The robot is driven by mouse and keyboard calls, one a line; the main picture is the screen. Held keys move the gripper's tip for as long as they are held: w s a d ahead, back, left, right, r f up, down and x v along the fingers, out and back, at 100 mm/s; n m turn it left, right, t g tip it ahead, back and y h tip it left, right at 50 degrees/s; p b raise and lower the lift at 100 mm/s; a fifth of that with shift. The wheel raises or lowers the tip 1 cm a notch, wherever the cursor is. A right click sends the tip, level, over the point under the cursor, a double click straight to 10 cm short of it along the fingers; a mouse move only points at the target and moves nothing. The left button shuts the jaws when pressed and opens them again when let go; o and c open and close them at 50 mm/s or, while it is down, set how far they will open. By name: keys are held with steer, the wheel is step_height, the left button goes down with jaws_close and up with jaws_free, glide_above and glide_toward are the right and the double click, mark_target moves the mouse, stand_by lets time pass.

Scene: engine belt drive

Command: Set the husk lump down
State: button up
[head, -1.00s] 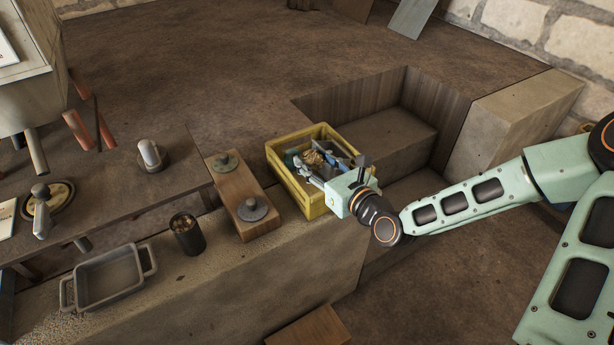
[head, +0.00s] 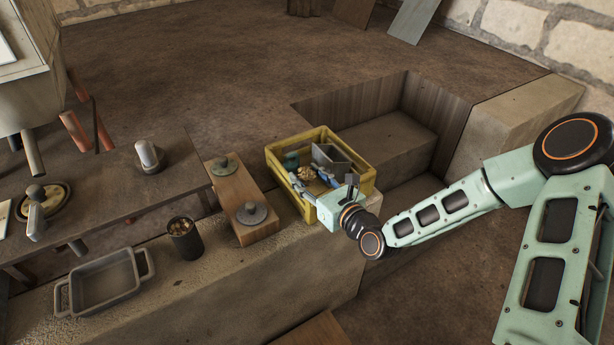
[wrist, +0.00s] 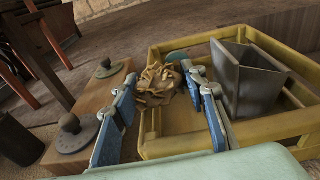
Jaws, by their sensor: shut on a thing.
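The husk lump (head: 306,173) is a tan, crumpled, flaky clump. It also shows in the wrist view (wrist: 157,84). My gripper (head: 307,177) is shut on it, with a blue-grey finger on each side. The lump is within the outline of the yellow crate (head: 365,186), near its left side. In the wrist view it overlaps the crate's left wall. I cannot tell how far it is above the crate floor, as its underside is hidden.
A grey folded plate (wrist: 245,80) and a teal round thing (head: 291,160) are in the crate. To the left are a wooden block with two grey knobs (head: 236,190), a dark cup (head: 185,240) and a grey handled tray (head: 103,282). A deep recess lies behind the crate's right side.

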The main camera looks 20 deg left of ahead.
steer(key=shift+f, duration=0.25)
steer(key=o, duration=0.5)
steer(key=shift+f, duration=0.1)
steer(key=shift+c, duration=0.2)
steer(key=o, duration=0.5)
steer(key=shift+r, duration=0.25)
steer(key=p+v, duration=0.1)
steer(key=v, duration=1.1)
steer(key=shift+r, duration=0.2)
